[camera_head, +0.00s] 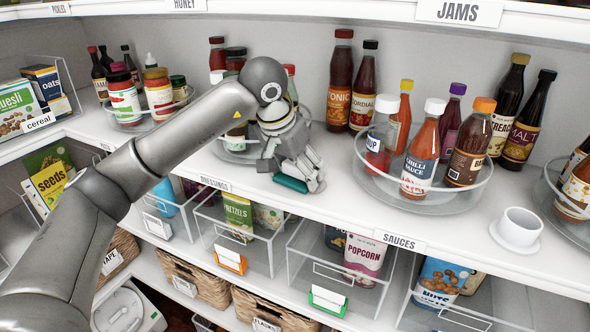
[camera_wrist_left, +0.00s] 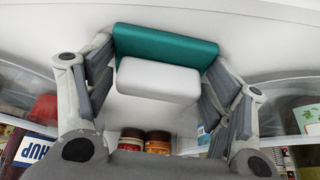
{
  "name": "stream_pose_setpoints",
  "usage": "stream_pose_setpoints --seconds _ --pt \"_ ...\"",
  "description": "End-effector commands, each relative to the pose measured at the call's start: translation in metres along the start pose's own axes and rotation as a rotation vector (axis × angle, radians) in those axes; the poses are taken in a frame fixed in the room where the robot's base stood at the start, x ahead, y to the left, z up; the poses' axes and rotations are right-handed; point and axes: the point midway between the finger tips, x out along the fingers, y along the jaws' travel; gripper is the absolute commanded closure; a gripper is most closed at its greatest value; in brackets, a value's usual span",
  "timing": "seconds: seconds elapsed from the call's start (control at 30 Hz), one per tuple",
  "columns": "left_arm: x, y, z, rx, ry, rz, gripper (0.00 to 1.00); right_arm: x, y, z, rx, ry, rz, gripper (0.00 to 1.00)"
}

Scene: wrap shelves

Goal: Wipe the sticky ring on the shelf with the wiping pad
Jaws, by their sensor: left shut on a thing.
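My left gripper (camera_head: 296,180) reaches over the middle shelf (camera_head: 335,198), close to its front edge. It is shut on the wiping pad (camera_head: 290,184), a teal slab with a white block on its back. In the left wrist view the pad (camera_wrist_left: 190,48) and its white block (camera_wrist_left: 158,80) sit between the fingers. The pad is at the shelf surface; I cannot tell whether it touches. I see no sticky ring; the gripper and pad hide part of the shelf. My right gripper is not in view.
Right of the gripper stands a clear turntable (camera_head: 385,190) with sauce bottles. Bottles (camera_head: 340,80) line the back wall. A turntable of jars (camera_head: 150,118) is at left. A white cup (camera_head: 519,227) stands on a saucer at right. Clear bins (camera_head: 340,262) hang below the shelf edge.

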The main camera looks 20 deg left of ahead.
Motion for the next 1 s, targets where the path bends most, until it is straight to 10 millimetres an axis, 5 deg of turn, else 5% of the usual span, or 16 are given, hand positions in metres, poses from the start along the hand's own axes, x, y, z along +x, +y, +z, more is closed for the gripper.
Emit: stream_pose_setpoints --seconds 1.0 --pt "0.006 0.064 -0.008 0.003 -0.006 0.000 0.53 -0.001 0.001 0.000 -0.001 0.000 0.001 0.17"
